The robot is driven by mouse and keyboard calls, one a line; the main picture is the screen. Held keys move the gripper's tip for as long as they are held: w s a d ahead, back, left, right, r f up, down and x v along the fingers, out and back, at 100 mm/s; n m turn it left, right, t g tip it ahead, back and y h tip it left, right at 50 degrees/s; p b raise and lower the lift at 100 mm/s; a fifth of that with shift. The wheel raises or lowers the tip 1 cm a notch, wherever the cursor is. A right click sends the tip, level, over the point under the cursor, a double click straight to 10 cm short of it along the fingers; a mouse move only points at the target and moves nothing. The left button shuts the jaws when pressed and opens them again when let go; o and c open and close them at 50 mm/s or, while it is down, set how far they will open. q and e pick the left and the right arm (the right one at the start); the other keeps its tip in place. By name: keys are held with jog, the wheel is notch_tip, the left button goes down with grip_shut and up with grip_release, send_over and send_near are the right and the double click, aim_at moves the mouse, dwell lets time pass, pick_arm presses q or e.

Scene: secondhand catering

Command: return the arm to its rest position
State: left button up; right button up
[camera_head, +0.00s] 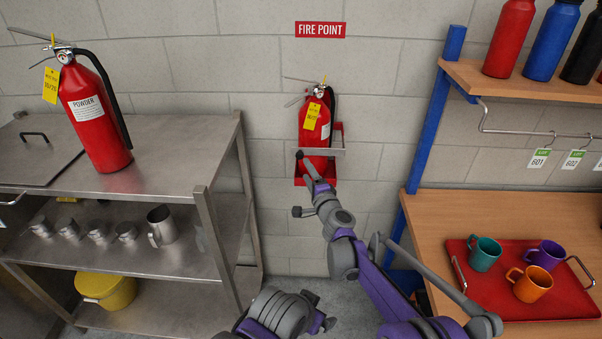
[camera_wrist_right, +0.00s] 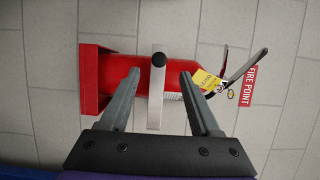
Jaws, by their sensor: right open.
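My right gripper (camera_head: 299,184) is open in front of the wall bracket. Its two fingers also show apart in the right wrist view (camera_wrist_right: 159,75), with nothing gripped between them. A red fire extinguisher (camera_head: 313,122) with a yellow tag stands upright in the red wall bracket (camera_head: 338,131). A pale bar (camera_wrist_right: 158,110) with a black knob crosses in front of the extinguisher's body. In the wrist view the bar appears between the fingers; I cannot tell how far away it is.
A steel shelf unit (camera_head: 185,150) at left holds a second red extinguisher (camera_head: 95,118), metal mugs and a yellow pot (camera_head: 106,291). At right, a wooden bench (camera_head: 480,212) carries a red tray (camera_head: 530,305) with several coloured mugs. A blue post (camera_head: 432,120) stands near my right arm.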

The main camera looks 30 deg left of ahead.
jog(key=shift+s+d, duration=0.2)
jog(key=shift+d, duration=0.1)
jog(key=shift+w, duration=0.1)
